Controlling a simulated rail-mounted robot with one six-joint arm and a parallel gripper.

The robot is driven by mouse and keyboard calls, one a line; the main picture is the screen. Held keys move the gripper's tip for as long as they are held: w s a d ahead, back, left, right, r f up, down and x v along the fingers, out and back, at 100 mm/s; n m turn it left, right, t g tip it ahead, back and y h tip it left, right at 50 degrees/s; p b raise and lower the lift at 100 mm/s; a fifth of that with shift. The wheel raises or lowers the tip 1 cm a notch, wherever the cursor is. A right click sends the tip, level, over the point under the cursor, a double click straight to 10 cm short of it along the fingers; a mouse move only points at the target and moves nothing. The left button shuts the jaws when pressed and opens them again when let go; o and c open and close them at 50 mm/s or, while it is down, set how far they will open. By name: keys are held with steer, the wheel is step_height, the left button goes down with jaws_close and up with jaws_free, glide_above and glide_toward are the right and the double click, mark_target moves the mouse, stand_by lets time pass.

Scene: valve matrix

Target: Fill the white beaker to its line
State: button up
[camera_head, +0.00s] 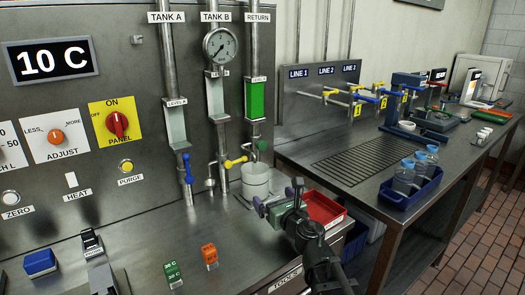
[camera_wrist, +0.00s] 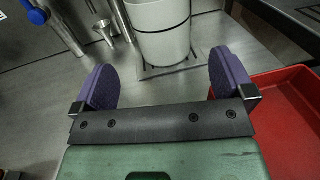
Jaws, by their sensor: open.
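The white beaker (camera_head: 256,182) stands upright below the RETURN pipe. In the wrist view the beaker (camera_wrist: 160,30) shows a dark line around its side and stands on a grated plate (camera_wrist: 165,68). Its fill level cannot be told. My gripper (camera_head: 278,200) is open and empty, with its purple fingers in front of the beaker. In the wrist view my gripper (camera_wrist: 163,74) has its fingers apart, the beaker lying beyond the gap. A blue-handled valve (camera_head: 187,168) is on the TANK A pipe, a yellow-handled valve (camera_head: 236,162) on TANK B, and a green-handled valve (camera_head: 262,146) on RETURN.
A red tray (camera_head: 322,210) lies right of the beaker, close to my gripper. The display (camera_head: 50,60) reads 10 C. The red panel knob (camera_head: 116,124) and yellow PURGE button (camera_head: 126,166) are on the wall.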

jaws_close()
stand_by(0.6)
stand_by(1.2)
